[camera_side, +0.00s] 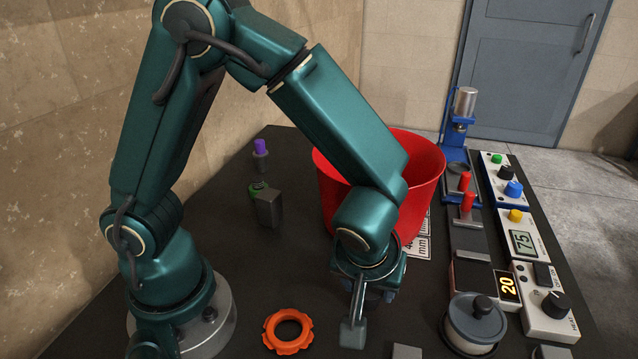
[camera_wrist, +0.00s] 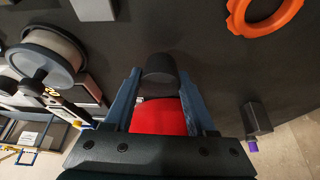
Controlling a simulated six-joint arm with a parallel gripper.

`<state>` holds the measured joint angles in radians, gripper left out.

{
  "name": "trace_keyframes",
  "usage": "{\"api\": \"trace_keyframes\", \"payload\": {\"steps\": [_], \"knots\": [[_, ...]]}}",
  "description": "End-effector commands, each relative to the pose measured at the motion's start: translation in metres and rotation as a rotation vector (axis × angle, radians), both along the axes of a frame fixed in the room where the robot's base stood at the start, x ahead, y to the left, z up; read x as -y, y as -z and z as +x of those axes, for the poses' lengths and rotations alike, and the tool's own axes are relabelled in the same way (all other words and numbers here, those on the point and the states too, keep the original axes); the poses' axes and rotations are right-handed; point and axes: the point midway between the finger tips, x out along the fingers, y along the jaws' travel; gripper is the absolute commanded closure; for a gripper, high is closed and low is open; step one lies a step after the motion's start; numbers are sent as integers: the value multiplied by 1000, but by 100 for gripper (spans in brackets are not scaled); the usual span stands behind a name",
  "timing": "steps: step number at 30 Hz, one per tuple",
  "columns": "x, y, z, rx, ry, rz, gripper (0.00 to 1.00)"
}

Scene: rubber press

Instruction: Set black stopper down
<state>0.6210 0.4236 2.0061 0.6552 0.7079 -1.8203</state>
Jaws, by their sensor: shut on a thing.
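My gripper (camera_side: 353,322) points down over the dark table, in front of the red bucket. In the wrist view the two blue-grey fingers of my gripper (camera_wrist: 159,85) stand on either side of the black stopper (camera_wrist: 160,68), a dark, short, rounded piece. They are shut on it. In the side view a grey block-like shape shows at the fingertips; I cannot tell there whether it is finger or stopper. Whether the stopper touches the table is unclear.
An orange ring (camera_side: 288,331) lies left of my gripper. A red bucket (camera_side: 420,165) stands behind. A lidded pot (camera_side: 473,322) and control boxes (camera_side: 548,305) stand to the right. A grey block (camera_side: 407,352) is at the front. A green-topped grey piece (camera_side: 266,204) stands back left.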

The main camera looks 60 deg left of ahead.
Motion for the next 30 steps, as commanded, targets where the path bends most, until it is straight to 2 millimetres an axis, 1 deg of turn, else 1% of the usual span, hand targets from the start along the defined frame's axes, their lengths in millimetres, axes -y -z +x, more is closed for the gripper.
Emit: {"api": "trace_keyframes", "payload": {"steps": [1, 3, 6, 14, 18, 19, 21, 30], "knots": [[-1, 8, -1, -6, 1, 4, 98], [0, 16, -1, -5, 2, 4, 98], [0, 22, -1, -2, 1, 1, 98], [0, 23, 0, -1, 0, -1, 98], [0, 26, 0, -1, 1, 1, 98], [0, 26, 0, 0, 1, 0, 36], [0, 26, 0, 0, 1, 0, 14], [0, 25, 0, 0, 0, 0, 14]]}}
